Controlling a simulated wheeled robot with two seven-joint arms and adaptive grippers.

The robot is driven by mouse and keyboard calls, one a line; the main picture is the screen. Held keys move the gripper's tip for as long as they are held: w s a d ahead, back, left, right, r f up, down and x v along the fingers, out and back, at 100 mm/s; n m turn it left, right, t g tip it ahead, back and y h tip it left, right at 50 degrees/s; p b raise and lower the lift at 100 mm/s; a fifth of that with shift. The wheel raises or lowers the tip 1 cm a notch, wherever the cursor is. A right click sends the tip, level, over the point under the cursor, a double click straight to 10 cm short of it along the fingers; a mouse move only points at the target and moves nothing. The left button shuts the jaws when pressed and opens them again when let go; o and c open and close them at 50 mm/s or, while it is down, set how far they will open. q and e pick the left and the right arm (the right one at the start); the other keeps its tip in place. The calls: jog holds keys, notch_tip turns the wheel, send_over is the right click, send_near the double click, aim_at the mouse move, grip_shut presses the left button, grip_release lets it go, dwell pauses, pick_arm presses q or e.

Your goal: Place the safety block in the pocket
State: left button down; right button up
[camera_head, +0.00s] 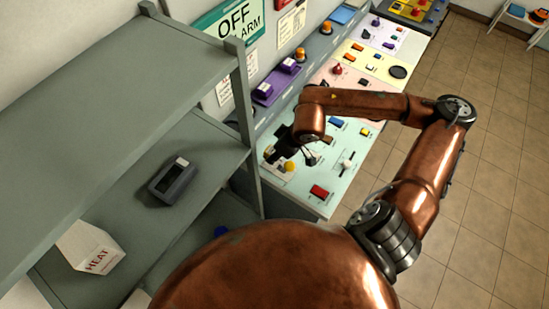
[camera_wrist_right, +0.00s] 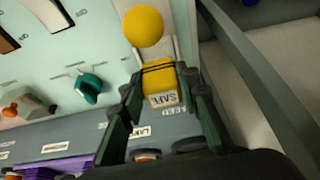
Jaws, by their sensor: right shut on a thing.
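The safety block (camera_wrist_right: 160,82) is yellow with a white lettered face and dark bands, and it shows in the right wrist view. My right gripper (camera_wrist_right: 163,98) is shut on it, one dark finger on each side. In the head view my right gripper (camera_head: 277,150) is over the near left part of the pale green panel, largely hidden by my arm. A round yellow knob (camera_wrist_right: 143,26) is just past the block, with pale metal bars between them; it also shows in the head view (camera_head: 289,167). I cannot make out the pocket clearly. My left gripper is not in view.
The pale green panel (camera_head: 338,178) carries a red switch (camera_head: 319,191) and a teal knob (camera_wrist_right: 91,87). A grey shelf unit (camera_head: 246,110) stands close on the left, holding a dark meter (camera_head: 173,181) and a white HEAT box (camera_head: 90,246). Tiled floor is free at right.

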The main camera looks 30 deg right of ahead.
notch_tip(320, 180, down, 4)
jog(key=shift+w+r, duration=0.15)
jog(key=shift+r, duration=0.05)
jog(key=shift+a, duration=0.1)
jog(key=shift+f, duration=0.1)
jog(key=o, duration=1.2)
jog(key=shift+c, duration=0.2)
jog(key=shift+r, duration=0.2)
jog(key=v, duration=1.2)
jog(key=shift+p, duration=0.35)
